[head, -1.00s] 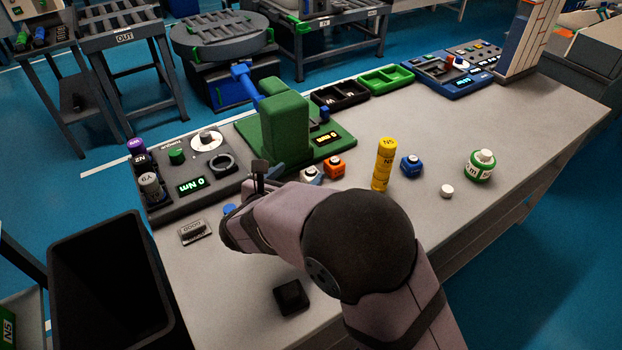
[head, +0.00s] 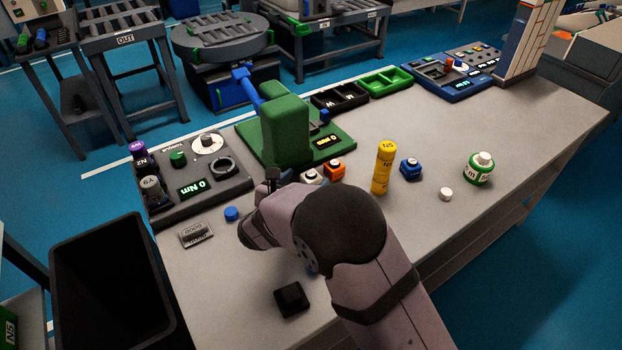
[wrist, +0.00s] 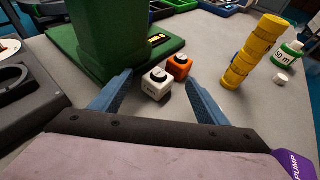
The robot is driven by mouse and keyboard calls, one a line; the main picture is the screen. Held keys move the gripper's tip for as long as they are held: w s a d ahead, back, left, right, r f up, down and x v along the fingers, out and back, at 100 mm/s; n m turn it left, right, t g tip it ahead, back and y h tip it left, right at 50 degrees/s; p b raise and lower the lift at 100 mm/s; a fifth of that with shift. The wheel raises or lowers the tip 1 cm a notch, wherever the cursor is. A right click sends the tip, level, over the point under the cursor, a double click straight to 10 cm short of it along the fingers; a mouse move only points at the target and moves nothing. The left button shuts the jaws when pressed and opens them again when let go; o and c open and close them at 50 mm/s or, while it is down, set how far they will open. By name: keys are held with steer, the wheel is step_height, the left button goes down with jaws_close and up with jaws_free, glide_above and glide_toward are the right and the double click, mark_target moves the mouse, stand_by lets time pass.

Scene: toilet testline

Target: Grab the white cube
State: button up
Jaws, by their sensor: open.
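The white cube (wrist: 157,84) has a dark round top and stands on the table, close to an orange cube (wrist: 179,66). In the wrist view it lies ahead of my gripper (wrist: 160,84), between the lines of its two blue fingers, which are spread open and empty. In the head view the white cube (head: 311,177) shows just beyond my gripper (head: 274,180), partly hidden by the arm. The orange cube (head: 335,168) is to its right there. I cannot tell whether the two cubes touch.
The green press (head: 285,125) stands just behind the cubes. The torque panel (head: 228,182) is at left. A black bin (head: 70,270) stands beside the table.

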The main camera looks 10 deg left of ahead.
mark_target(312, 173)
steer(key=shift+x, duration=1.6)
steer(key=c, duration=1.1)
steer(key=shift+r, duration=0.1)
